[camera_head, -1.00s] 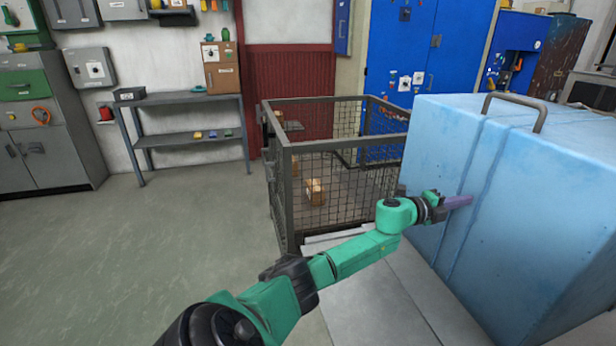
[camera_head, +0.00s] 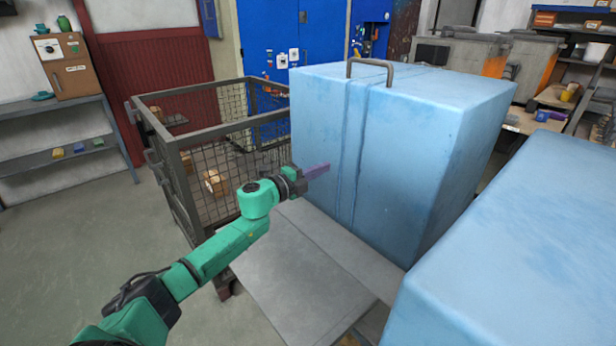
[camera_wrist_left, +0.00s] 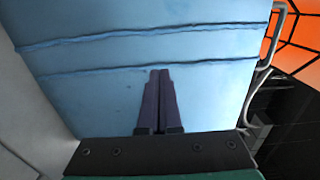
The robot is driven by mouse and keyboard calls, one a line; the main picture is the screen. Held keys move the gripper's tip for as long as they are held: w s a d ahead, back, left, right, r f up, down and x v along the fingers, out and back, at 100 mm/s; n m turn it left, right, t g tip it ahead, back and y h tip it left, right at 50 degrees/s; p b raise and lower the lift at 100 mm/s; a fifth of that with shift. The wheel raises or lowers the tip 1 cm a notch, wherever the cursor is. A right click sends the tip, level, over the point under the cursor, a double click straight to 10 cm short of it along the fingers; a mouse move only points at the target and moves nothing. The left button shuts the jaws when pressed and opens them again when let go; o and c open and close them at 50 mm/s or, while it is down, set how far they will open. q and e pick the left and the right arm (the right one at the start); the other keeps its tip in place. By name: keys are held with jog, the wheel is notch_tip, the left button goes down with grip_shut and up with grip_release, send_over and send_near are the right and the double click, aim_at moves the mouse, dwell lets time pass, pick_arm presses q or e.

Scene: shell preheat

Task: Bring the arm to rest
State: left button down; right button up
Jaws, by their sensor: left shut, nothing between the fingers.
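My left arm is green and reaches in from the lower left of the head view. Its gripper (camera_head: 318,171) has purple fingers, which are shut with nothing between them. They point at the side of a large light blue box (camera_head: 400,150) with a handle on top. In the left wrist view the closed fingers (camera_wrist_left: 159,100) lie side by side in front of the blue face (camera_wrist_left: 90,90). I cannot tell whether the tips touch it. My right gripper is in neither view.
A second blue box (camera_head: 520,240) stands at the front right. A grey flat surface (camera_head: 300,275) lies below my gripper. A wire mesh cage (camera_head: 180,145) stands behind my arm, with a small carton (camera_head: 213,183) inside. Open floor (camera_head: 80,250) is at the left.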

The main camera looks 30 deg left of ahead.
pick_arm(q)
jog(key=s+a+f+n+g+y+p, duration=0.1)
jog(key=s+a+f+n+g+y, duration=0.25)
jog(key=f, duration=0.75)
jog(key=s+a+f+n+g+y+p, duration=0.15)
jog(key=s+f+n, duration=0.45)
jog(key=f, duration=0.6)
jog(key=s+a+f+n+g+y+p, duration=0.1)
jog(key=s+a+f+n, duration=0.2)
jog(key=s+f, duration=0.6)
jog(key=s+d+f+n+g+p, duration=0.1)
jog(key=s+d+f+n+g, duration=0.15)
jog(key=s+f, duration=0.6)
jog(key=s+d+f+n+g, duration=0.1)
jog(key=s+d+f+g, duration=0.25)
jog(key=s+f, duration=0.45)
jog(key=s+d+f+n+g, duration=0.1)
jog(key=s+d+f, duration=0.1)
jog(key=s, duration=0.4)
jog(key=s+d+f+n+g, duration=0.1)
jog(key=s+d+f, duration=0.2)
jog(key=s, duration=0.3)
jog(key=s+d+f+n+g+p, duration=0.1)
jog(key=s+d+f+g, duration=0.1)
jog(key=s+d, duration=0.3)
jog(key=shift+s+f+h, duration=0.15)
jog(key=shift+s+h, duration=0.25)
jog(key=shift+s, duration=0.35)
